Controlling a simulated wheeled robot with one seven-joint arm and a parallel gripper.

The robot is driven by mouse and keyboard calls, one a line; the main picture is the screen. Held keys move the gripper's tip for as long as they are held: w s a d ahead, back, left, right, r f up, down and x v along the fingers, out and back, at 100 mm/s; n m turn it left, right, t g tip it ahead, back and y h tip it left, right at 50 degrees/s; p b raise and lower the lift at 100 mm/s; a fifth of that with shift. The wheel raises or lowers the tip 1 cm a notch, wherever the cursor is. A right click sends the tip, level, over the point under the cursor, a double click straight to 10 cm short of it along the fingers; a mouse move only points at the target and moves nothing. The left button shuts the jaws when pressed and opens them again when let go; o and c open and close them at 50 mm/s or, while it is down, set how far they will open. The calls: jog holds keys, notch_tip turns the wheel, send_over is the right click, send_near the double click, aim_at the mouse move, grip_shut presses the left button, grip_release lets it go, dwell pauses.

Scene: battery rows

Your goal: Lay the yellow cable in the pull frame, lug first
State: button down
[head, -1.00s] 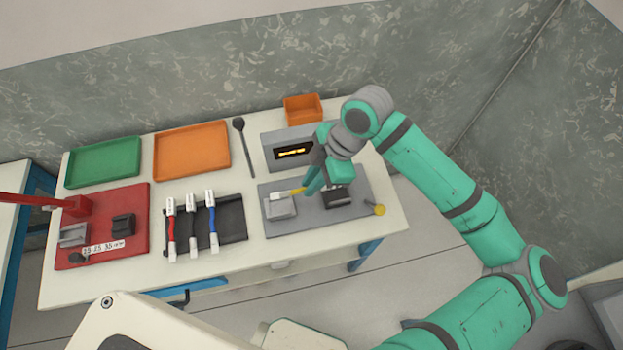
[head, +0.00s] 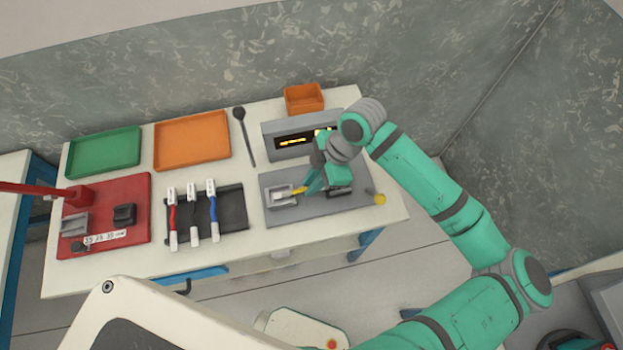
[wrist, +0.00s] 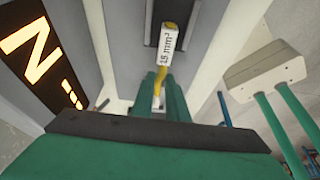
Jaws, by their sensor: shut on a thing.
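The pull frame (head: 320,205) is a grey plate at the table's right end, with a light grey block (head: 283,198) on its left and a dark block (head: 340,191) on its right. My gripper (head: 313,184) is low over the plate between the blocks, shut on the yellow cable (head: 300,189). In the head view the cable's visible end reaches the light block; whether it is seated there I cannot tell. The lug is not clearly visible.
A black rack (head: 233,212) holds red, black and blue cables. Green (head: 104,152) and orange (head: 192,143) trays, a red plate (head: 135,190) and an orange bin (head: 304,98) are around.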

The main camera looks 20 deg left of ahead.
jog(key=shift+f, duration=0.1)
jog(key=c, duration=1.7)
grip_release()
jog(key=shift+o, duration=0.2)
jog(key=v, duration=1.1)
